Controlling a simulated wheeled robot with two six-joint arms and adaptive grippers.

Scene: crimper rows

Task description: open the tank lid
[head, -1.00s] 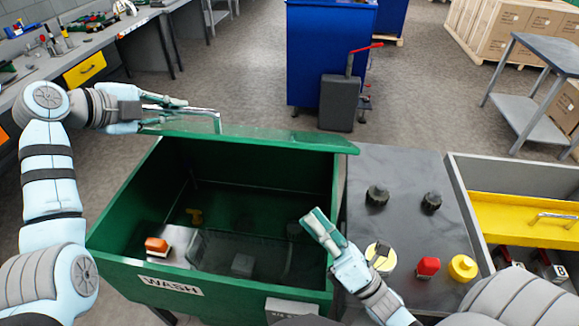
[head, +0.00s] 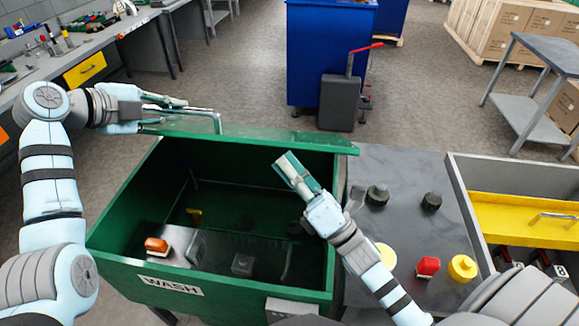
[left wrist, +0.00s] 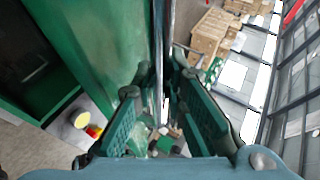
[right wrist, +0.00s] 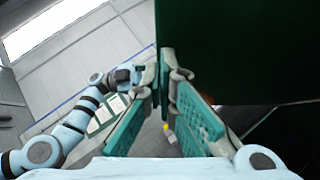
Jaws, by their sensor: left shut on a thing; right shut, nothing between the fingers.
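The green tank marked WASH (head: 115,270) has its lid (head: 270,138) raised and standing roughly upright along its far edge, so the inside is exposed. My left gripper (head: 178,104) is shut on the lid's metal handle (head: 217,122). In the left wrist view the handle (left wrist: 158,60) runs between the fingers, beside the green lid (left wrist: 95,40). My right gripper (head: 287,166) is shut and empty, over the right part of the tank opening, in front of the lid. In the right wrist view a dark green surface (right wrist: 230,50) stands close to the fingers.
An orange-topped item (head: 156,245) sits inside the tank's front left. Right of the tank, a dark worktop (head: 415,190) carries black knobs (head: 377,195), a red item (head: 428,266) and a yellow one (head: 462,267). A blue bin (head: 325,60) stands behind on open floor.

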